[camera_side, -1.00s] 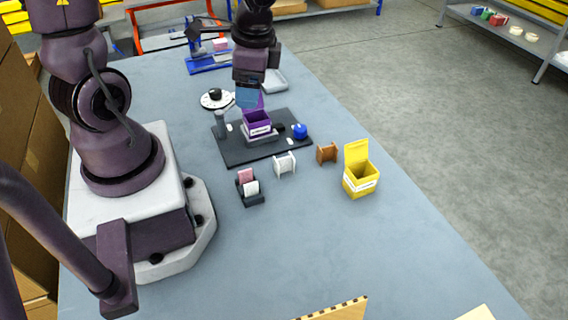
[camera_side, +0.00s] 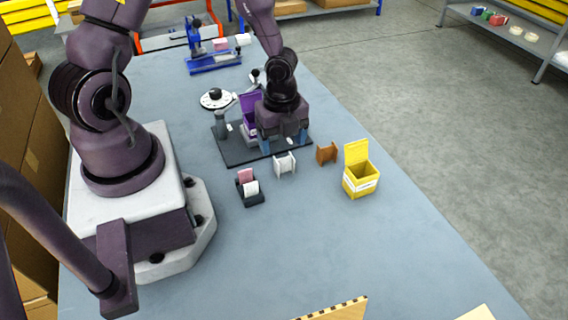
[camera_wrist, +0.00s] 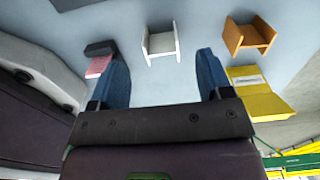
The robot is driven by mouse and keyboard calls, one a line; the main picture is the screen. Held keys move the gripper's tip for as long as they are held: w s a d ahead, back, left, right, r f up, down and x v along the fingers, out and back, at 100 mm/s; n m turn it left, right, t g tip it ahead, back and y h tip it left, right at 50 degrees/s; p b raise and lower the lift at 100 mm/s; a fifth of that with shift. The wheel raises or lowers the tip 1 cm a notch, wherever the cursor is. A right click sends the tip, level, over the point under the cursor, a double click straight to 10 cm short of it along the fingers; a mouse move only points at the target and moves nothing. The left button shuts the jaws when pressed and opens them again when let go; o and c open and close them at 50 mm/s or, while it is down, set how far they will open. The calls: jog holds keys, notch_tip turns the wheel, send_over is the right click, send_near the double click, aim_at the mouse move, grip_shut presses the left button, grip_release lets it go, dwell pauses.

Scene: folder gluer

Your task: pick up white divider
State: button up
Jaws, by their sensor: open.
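The white divider (camera_side: 285,164) stands upright on the grey table, between the dark card holder and the brown divider. In the wrist view the white divider (camera_wrist: 161,43) is ahead of the fingers, near the middle of the gap between them. My gripper (camera_side: 284,148) is open and empty, above the front part of the black mat, just behind the white divider and apart from it. Its two blue fingers (camera_wrist: 162,72) are spread wide in the wrist view.
The brown divider (camera_side: 326,153) and the open yellow box (camera_side: 361,180) stand to the right. A dark holder (camera_side: 250,196) with pink and white cards stands to the left. The purple box (camera_side: 250,110) on the black mat (camera_side: 238,157) is partly hidden by my gripper.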

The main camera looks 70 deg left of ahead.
aim_at(282, 160)
jog(key=shift+a+f, duration=0.2)
jog(key=shift+f, duration=3.15)
jog(key=c, duration=1)
